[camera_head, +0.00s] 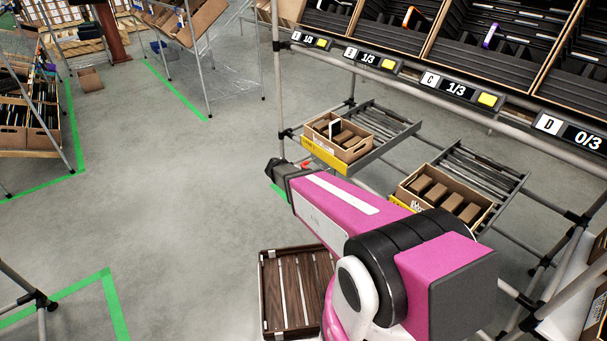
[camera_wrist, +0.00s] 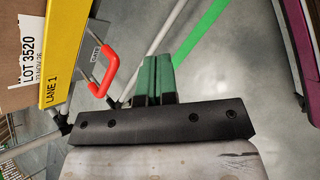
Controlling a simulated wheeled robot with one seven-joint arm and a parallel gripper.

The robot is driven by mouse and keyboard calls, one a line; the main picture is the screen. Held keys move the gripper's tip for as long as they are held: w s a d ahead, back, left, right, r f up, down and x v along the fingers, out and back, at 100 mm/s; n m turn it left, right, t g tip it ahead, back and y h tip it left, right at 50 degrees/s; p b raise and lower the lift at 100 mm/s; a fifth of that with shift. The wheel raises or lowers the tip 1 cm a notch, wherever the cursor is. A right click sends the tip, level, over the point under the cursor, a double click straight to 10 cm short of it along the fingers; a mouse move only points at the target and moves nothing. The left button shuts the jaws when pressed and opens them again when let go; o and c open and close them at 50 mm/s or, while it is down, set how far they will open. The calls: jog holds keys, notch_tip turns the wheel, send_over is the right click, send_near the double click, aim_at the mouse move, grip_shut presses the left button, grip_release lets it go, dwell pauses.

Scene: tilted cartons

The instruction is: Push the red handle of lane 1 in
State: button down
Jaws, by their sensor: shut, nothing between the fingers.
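The red handle (camera_wrist: 109,69) of lane 1 is a U-shaped grip in the wrist view. It stands out from the lane's front, beside a yellow strip (camera_wrist: 60,45) that reads "LANE 1". My gripper (camera_wrist: 157,60) shows its green fingers closed together, right of the red handle and apart from it in the picture. In the head view a small part of the red handle (camera_head: 306,165) shows just beyond my wrist, below the yellow strip (camera_head: 330,158). The lane's carton (camera_head: 352,154) holds brown boxes and one white item. My fingertips are hidden in the head view.
A second carton (camera_head: 405,199) with brown boxes sits on the lane to the right. Shelves with labels A to D stand above the lanes. A wooden-slatted tray (camera_head: 265,300) is below my arm. The floor to the left is open, with green tape lines.

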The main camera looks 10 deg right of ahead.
jog(key=w+a+f+n+t+h, duration=0.4)
jog(key=w+a+n+t, duration=0.2)
jog(key=w+a+n, duration=0.3)
jog(key=shift+w+a+f+n, duration=0.3)
jog(key=shift+a+f+n, duration=0.1)
jog(key=shift+a+n, duration=0.45)
jog(key=x, duration=1.4)
jog(key=shift+r+x, duration=0.2)
jog(key=shift+x, duration=0.7)
jog(key=shift+r+x, duration=0.2)
jog(key=shift+x, duration=0.7)
jog(key=shift+r+x, duration=0.2)
jog(key=shift+x, duration=0.75)
jog(key=shift+w+d, duration=0.1)
jog(key=shift+w, duration=0.05)
